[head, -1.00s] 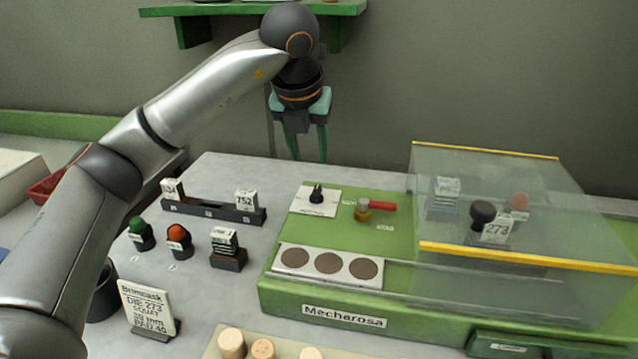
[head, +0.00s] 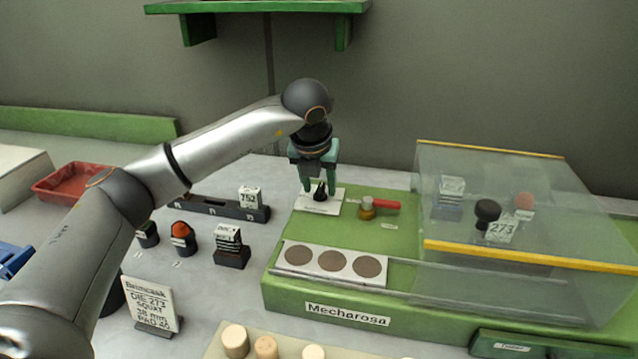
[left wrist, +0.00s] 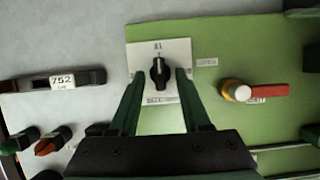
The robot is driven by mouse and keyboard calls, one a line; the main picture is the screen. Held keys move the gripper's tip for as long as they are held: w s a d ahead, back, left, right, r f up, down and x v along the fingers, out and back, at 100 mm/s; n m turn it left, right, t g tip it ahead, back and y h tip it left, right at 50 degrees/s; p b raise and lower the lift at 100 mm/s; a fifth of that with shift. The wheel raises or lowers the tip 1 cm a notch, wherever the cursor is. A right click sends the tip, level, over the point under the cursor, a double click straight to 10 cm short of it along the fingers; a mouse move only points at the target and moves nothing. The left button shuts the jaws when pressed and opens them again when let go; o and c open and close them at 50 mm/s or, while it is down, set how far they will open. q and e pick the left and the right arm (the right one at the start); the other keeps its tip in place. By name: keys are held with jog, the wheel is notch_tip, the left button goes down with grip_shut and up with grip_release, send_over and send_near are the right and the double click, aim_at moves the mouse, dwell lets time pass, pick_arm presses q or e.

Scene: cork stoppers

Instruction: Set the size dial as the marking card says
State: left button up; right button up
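The size dial is a black knob (head: 320,191) on a white plate (head: 331,208) on the green machine; it also shows in the left wrist view (left wrist: 160,72), its pointer toward the top of that picture. My left gripper (head: 320,190) points down over the dial, its two green fingers apart, one on each side of the knob; they also show in the left wrist view (left wrist: 158,78). I cannot tell if they touch it. The marking card (head: 150,302) stands at the front left and reads die 273, squat, 38 mm, pad 40, as far as legible. My right gripper is not in view.
A yellow knob with a red lever (head: 368,207) stands just right of the dial. A clear cover with yellow edges (head: 500,200) encloses the right part. A dark rack (head: 225,207) with a 752 block lies left. Corks (head: 235,341) lie in front.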

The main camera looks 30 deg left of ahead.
pick_arm(q)
grip_shut()
dwell(0.3)
